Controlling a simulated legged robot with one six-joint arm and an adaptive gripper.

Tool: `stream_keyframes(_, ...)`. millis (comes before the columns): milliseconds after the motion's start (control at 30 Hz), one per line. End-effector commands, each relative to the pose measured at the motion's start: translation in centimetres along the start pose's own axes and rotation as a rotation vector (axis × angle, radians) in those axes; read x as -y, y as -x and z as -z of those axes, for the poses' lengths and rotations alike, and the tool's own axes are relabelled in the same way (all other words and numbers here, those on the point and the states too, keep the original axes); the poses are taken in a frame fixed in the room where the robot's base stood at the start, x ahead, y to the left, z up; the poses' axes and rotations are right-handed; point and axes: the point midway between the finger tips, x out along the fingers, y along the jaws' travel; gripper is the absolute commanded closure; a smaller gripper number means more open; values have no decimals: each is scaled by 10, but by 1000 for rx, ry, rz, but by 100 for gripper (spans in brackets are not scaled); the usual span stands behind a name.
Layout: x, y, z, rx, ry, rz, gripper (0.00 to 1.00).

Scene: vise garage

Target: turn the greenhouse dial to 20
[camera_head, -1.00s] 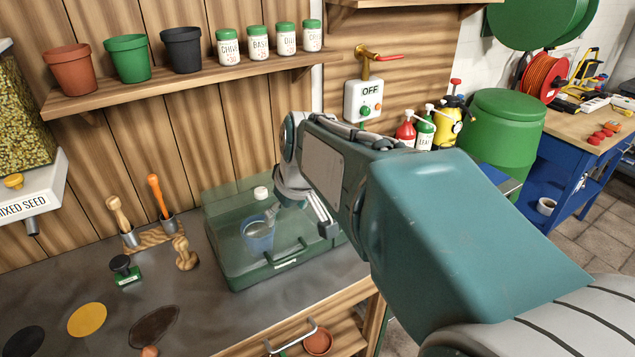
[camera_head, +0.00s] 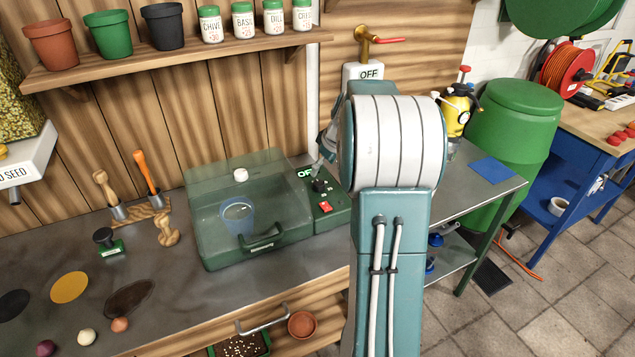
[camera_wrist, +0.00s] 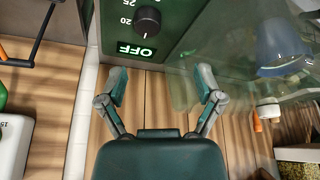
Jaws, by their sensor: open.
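The greenhouse (camera_head: 215,250) is a clear green box with a closed lid on the bench. Its dark green control panel (camera_head: 333,218) is on its right side, with a lit OFF sign and a red switch (camera_head: 325,207). The black dial (camera_head: 320,185) is on this panel. In the wrist view the dial (camera_wrist: 148,20) is at the top, beside marks 20 and 25; its exact setting is unclear. My gripper (camera_wrist: 163,84) is open and empty, its fingers apart, short of the dial in that picture. In the head view my arm mostly hides the gripper.
A blue cup (camera_head: 237,218) shows through the greenhouse wall. A shelf (camera_head: 180,52) with pots and spice jars is above. A wall box (camera_head: 365,72) reads OFF behind my arm.

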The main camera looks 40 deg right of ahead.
Motion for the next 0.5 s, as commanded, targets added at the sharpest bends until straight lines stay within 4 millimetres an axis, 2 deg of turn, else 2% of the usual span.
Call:
stream_keyframes(100,-8,-28,-4,3,-6,12,15)
stream_keyframes(300,-15,-64,-6,1,-10,16,15)
stream_keyframes(500,-8,-83,-4,1,-6,7,15)
